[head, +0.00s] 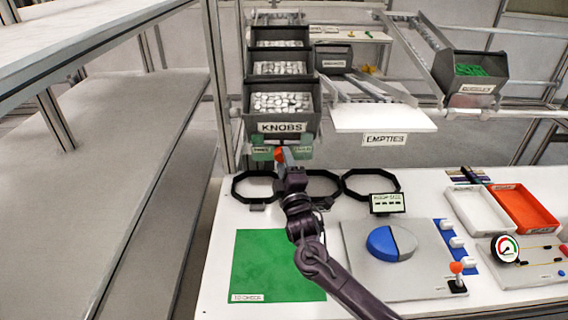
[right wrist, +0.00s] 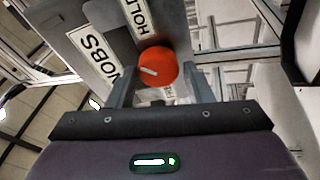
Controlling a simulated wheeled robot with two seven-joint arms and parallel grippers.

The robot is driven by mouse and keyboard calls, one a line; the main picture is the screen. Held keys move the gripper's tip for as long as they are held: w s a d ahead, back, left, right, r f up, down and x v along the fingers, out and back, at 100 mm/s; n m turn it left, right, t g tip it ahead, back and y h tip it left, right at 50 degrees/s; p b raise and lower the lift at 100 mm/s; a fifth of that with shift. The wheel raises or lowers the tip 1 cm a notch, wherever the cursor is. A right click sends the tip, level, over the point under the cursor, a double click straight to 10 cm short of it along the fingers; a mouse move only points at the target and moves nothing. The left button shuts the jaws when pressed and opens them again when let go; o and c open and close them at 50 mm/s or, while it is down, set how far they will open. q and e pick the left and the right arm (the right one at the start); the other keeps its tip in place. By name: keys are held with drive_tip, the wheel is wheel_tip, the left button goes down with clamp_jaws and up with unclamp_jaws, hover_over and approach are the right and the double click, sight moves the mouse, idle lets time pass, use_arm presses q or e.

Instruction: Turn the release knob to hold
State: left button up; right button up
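The red release knob (head: 280,154) is on the front of the rack below the KNOBS bin; a green plate lies around it. In the right wrist view the round knob (right wrist: 158,67) has a white pointer mark on its face, and a white label beginning "HOL" (right wrist: 138,18) is above it. My right gripper (right wrist: 162,92) is open, one finger to each side, with visible gaps to the knob. I cannot tell whether the fingertips reach around it. In the head view my right gripper (head: 287,168) partly covers the knob. My left gripper is not in view.
Several grey bins of white knobs (head: 282,102) are above. Black ring holders (head: 371,185), a green mat (head: 262,262), a grey plate with a blue-and-grey disc (head: 380,243) and a red tray (head: 522,208) occupy the table. A grey shelf (head: 100,190) stands left.

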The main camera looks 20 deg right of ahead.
drive_tip(key=shift+o, duration=1.4)
drive_tip(key=shift+s, duration=0.1)
drive_tip(key=b+v, duration=0.1)
drive_tip(key=v, duration=0.6)
drive_tip(key=shift+s+b, duration=0.3)
drive_tip(key=shift+b, duration=0.05)
drive_tip(key=shift+f, duration=0.1)
